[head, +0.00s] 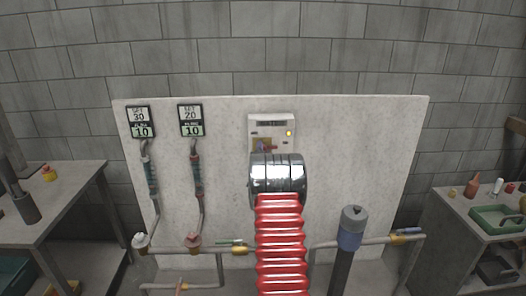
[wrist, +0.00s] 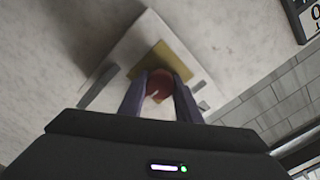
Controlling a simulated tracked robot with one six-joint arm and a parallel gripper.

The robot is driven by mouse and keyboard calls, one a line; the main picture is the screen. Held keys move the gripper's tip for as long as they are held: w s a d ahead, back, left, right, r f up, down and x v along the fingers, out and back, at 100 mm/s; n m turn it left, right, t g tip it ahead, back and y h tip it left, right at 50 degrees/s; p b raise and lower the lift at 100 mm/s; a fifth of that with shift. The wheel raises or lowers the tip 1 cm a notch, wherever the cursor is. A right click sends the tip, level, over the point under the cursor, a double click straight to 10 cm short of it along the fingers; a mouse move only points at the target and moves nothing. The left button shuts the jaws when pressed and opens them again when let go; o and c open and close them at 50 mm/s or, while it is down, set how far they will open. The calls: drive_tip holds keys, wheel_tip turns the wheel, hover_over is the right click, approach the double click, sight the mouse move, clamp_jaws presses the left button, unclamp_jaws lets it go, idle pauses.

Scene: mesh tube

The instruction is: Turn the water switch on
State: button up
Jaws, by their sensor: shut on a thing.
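The switch box (head: 257,119) is a pale unit on the white panel, with a small lit yellow lamp at its right side. In the wrist view the box (wrist: 150,32) looks tilted and carries a yellow plate (wrist: 166,57) with a round red knob (wrist: 159,82) in front of it. My gripper (wrist: 160,90) is shut on the red knob, with one dark purple finger at each side. In the head view my arm hides the lower part of the box, and the knob is hard to make out there.
Two gauges, (head: 139,121) and (head: 191,120), hang on the panel (head: 370,150) at the left with hoses below. Pipes with valves run along the bottom. Workbenches (head: 60,195) and (head: 470,225) flank the panel.

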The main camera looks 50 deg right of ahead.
drive_tip(key=shift+f, duration=0.2)
drive_tip(key=o, duration=1.1)
drive_tip(key=shift+r, duration=0.1)
drive_tip(key=shift+c, duration=0.2)
drive_tip(key=shift+s+a, duration=0.1)
drive_tip(key=shift+s, duration=0.05)
drive_tip(key=v, duration=1.3)
drive_tip(key=shift+s, duration=0.2)
drive_tip(key=shift+a, duration=0.15)
